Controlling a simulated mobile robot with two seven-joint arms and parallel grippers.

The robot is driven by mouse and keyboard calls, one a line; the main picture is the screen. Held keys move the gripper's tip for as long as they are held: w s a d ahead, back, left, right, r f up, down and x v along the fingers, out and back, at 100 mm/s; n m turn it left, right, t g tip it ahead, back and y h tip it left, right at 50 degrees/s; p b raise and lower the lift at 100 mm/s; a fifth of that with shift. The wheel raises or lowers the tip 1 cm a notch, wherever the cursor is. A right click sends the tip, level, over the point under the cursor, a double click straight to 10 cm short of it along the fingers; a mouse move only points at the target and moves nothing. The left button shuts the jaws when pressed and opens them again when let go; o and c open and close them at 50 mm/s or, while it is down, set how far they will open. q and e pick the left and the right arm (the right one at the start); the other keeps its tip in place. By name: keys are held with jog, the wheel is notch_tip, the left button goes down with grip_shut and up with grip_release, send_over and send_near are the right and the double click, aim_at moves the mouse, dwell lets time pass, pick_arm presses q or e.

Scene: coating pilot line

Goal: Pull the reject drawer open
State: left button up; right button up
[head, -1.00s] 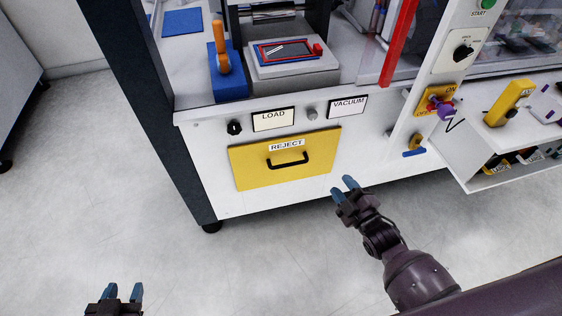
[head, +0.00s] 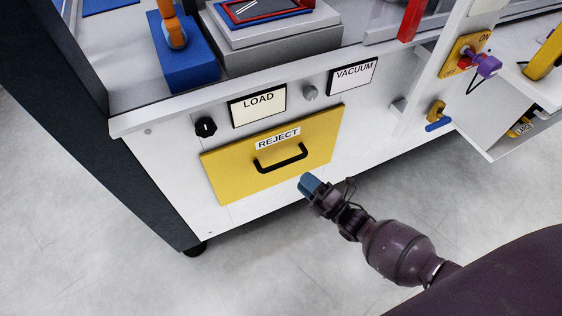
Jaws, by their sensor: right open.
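My left gripper is out of the view.
Above the drawer are a black knob (head: 205,127), a LOAD label (head: 258,106), a grey knob (head: 310,93) and a VACUUM label (head: 352,76). An open white drawer (head: 479,139) juts out at the right. The floor in front is clear.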

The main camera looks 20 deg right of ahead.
aim_at(283, 162)
jog(key=b+x, duration=0.1)
jog(key=x, duration=0.7)
jog(key=shift+w+a, duration=0.15)
jog(key=shift+w, duration=0.2)
grip_shut()
